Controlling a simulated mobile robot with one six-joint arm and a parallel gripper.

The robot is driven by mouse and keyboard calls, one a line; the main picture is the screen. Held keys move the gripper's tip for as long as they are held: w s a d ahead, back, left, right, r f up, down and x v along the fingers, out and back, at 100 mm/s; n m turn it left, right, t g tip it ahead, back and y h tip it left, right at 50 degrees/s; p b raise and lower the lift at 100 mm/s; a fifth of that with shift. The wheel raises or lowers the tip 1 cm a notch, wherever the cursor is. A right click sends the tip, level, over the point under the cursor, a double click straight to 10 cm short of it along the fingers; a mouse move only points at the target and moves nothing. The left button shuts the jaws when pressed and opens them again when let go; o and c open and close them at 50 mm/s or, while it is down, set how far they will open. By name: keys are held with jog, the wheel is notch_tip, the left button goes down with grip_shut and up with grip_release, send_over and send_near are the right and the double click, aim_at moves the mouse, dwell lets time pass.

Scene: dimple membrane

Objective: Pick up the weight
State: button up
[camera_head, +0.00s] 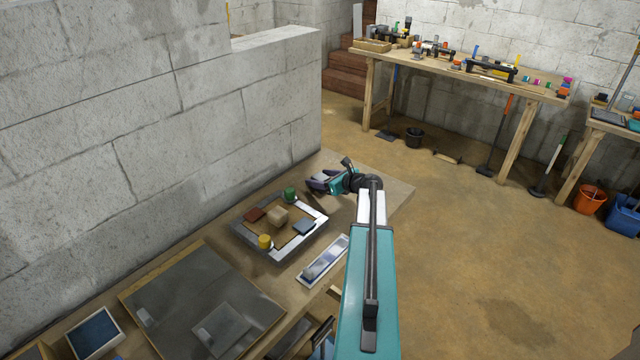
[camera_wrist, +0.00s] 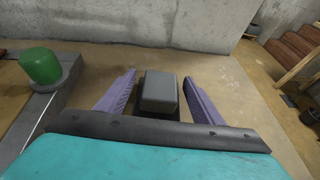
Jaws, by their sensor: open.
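A grey block with a darker lower part, which I take to be the weight (camera_wrist: 158,93), is on the bench top in the wrist view. My gripper (camera_wrist: 160,78) is open, with one purple finger on each side of the block and a visible gap on both sides. In the head view my gripper (camera_head: 320,183) is low over the far end of the bench, just past the framed tray. I cannot make out the block in that view; the gripper seems to hide it.
A grey-framed tray (camera_head: 240,226) with several small blocks and a green cylinder (camera_head: 290,194) stands left of my gripper; the green cylinder (camera_wrist: 41,66) is close in the wrist view. A block wall (camera_head: 200,130) runs along the bench. Bare bench top (camera_head: 395,197) lies to the right.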

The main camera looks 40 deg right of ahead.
aim_at(321, 178)
grip_shut()
jog(key=shift+r, duration=0.25)
jog(key=shift+r+b, duration=0.35)
jog(key=shift+r, duration=0.5)
jog(key=shift+s+a+r+b, duration=0.1)
jog(key=shift+s+r+b, duration=0.2)
jog(key=shift+r, duration=0.4)
jog(key=s+a+b, duration=0.1)
jog(key=s, duration=0.4)
jog(key=s+a+r+b, duration=0.1)
jog(key=s, duration=0.4)
jog(key=s+a+b, duration=0.1)
jog(key=s, duration=0.4)
jog(key=shift+a+r, duration=0.25)
